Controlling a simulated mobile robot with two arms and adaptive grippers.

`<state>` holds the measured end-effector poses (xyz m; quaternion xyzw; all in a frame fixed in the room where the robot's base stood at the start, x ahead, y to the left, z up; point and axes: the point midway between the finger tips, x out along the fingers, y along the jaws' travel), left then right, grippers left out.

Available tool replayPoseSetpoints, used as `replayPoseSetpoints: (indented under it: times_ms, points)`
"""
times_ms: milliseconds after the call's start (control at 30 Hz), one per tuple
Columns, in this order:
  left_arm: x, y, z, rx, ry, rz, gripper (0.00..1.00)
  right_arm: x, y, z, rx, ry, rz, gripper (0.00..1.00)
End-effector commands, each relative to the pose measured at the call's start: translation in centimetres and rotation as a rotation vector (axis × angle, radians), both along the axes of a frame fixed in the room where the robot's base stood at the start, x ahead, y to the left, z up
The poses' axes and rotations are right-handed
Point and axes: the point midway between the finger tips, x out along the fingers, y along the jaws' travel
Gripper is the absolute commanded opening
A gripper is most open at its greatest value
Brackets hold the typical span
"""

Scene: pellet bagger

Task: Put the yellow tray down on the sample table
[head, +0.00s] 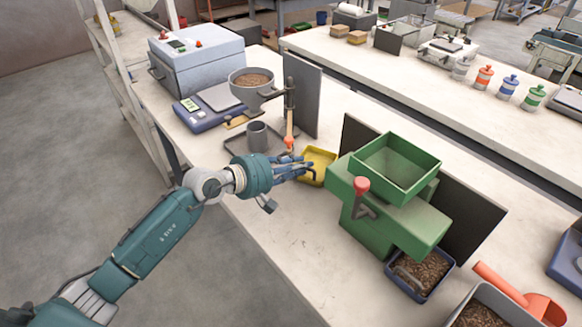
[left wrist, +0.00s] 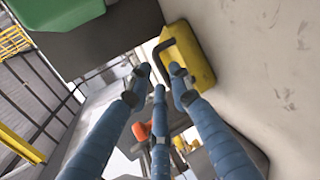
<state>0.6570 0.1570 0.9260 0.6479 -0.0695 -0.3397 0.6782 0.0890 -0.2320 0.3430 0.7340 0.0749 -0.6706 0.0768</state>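The yellow tray (head: 322,164) appears to rest on the long pale table (head: 290,235), between the grey stand and the green machine. In the left wrist view, the tray (left wrist: 193,65) has a dark bent handle (left wrist: 166,45) on its near side. My left gripper (head: 305,170) is at the tray's left side. In the left wrist view, its blue fingers (left wrist: 160,75) are apart, with the handle close to their tips. I see no clear grip on it. Contact between fingers and handle is hard to tell. My right gripper is out of view.
The green machine (head: 395,205) with a hopper and red-knobbed lever stands right of the tray. A stand with a pellet-filled pan (head: 252,82), a grey cup (head: 257,134) and a scale (head: 208,106) are to the left. The table front is clear. A second table (head: 400,75) runs behind.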

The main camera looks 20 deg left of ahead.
Motion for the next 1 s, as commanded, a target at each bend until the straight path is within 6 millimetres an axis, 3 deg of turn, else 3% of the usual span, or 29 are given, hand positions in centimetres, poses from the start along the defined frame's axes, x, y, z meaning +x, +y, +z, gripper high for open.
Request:
replayPoseSetpoints:
  times_ms: [600, 1000]
  points:
    - [-8.2, 6.0, 3.4, 0.003, 0.002, 0.001, 0.20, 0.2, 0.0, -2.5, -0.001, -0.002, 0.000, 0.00]
    - [-9.0, 6.5, 4.1, 0.000, 0.000, -0.001, 0.20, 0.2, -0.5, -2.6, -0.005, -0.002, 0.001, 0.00]
